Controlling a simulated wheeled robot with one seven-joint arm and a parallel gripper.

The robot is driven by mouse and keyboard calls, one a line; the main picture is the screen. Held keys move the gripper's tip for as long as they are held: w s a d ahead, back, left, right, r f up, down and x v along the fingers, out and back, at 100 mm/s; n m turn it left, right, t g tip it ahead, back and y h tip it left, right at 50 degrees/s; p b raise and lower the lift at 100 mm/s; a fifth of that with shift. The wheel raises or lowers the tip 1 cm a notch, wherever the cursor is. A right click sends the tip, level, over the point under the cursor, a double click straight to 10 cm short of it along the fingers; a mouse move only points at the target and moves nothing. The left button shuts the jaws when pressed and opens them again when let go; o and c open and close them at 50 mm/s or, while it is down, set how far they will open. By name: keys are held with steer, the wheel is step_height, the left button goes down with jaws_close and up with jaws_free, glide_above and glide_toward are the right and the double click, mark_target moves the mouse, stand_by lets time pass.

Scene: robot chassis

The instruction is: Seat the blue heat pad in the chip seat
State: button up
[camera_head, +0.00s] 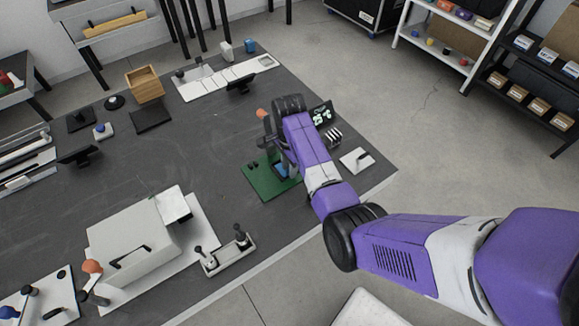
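A green board (262,181) lies on the dark table near its right front edge, with a few small dark parts on it. My gripper (284,168) is pointing down over the right part of this board, partly hidden behind my own purple arm. A small blue patch (279,171) shows at the fingertips, low over or on the board. It may be the blue heat pad; I cannot tell whether the fingers hold it or whether it touches the board. The chip seat cannot be made out and may be hidden under my gripper.
A white plate with a dark handle (357,160) and a small dark screen (322,115) stand close right of my arm. A white machine (133,249) and a tray with two dark-knobbed levers (229,254) are left and front. The table middle is clear.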

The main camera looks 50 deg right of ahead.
steer(key=shift+r, duration=0.1)
step_height(320, 180, up, 12)
stand_by(0.6)
stand_by(0.5)
